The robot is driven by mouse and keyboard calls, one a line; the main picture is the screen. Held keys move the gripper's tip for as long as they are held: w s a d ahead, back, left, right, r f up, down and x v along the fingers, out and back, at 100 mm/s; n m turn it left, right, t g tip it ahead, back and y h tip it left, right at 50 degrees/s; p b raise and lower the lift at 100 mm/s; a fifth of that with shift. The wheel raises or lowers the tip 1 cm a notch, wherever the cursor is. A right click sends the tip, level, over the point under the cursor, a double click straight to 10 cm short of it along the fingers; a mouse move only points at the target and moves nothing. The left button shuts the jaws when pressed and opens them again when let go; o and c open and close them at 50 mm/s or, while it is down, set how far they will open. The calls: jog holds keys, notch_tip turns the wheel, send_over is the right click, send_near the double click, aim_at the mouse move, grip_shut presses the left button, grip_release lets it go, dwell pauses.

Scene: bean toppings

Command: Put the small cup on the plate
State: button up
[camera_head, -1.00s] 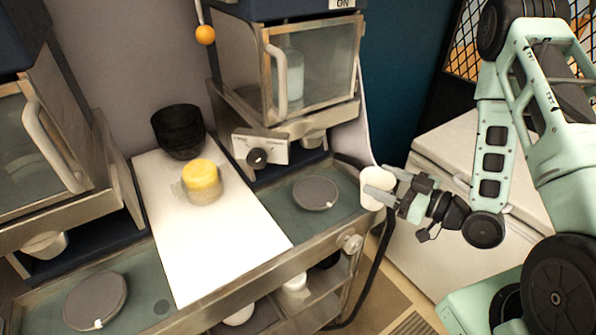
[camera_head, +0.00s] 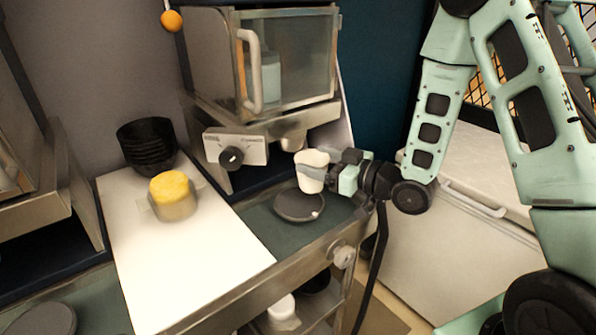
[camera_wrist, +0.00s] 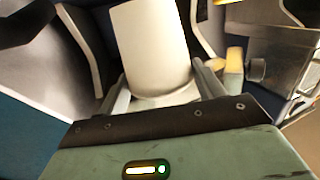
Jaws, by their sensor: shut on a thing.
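The small cup (camera_head: 311,170) is white and upright in the head view. My gripper (camera_head: 326,173) is shut on it from the right and holds it above the right-hand dark grey plate (camera_head: 299,207). The plate lies flat on the green-grey counter, and the cup hides part of its far side. In the wrist view the cup (camera_wrist: 152,45) fills the middle, between the two fingers of my gripper (camera_wrist: 160,88). Another dark grey plate (camera_head: 42,320) lies at the lower left, cut off by the frame edge.
A white board (camera_head: 180,255) bears a clear container with a yellow lid (camera_head: 172,194) and a stack of black bowls (camera_head: 147,146). A glass-doored machine with a knob (camera_head: 231,158) stands behind the plate. A metal rail (camera_head: 270,285) edges the counter's front.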

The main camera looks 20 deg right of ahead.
aim_at(298, 154)
jog(key=x, duration=0.1)
jog(key=p+x, duration=0.1)
jog(key=x, duration=0.2)
jog(key=shift+w+a+r+p, duration=0.1)
jog(key=shift+w+r+p, duration=0.05)
jog(key=shift+r+p, duration=0.2)
jog(key=shift+w+a+f, duration=0.2)
jog(key=shift+w+a, duration=0.1)
jog(key=shift+w, duration=0.1)
jog(key=shift+f+p, duration=0.95)
jog(key=shift+f, duration=0.75)
jog(key=shift+f, duration=0.15)
jog(key=shift+f+b, duration=0.3)
jog(key=shift+b, duration=0.3)
jog(key=shift+f, duration=0.2)
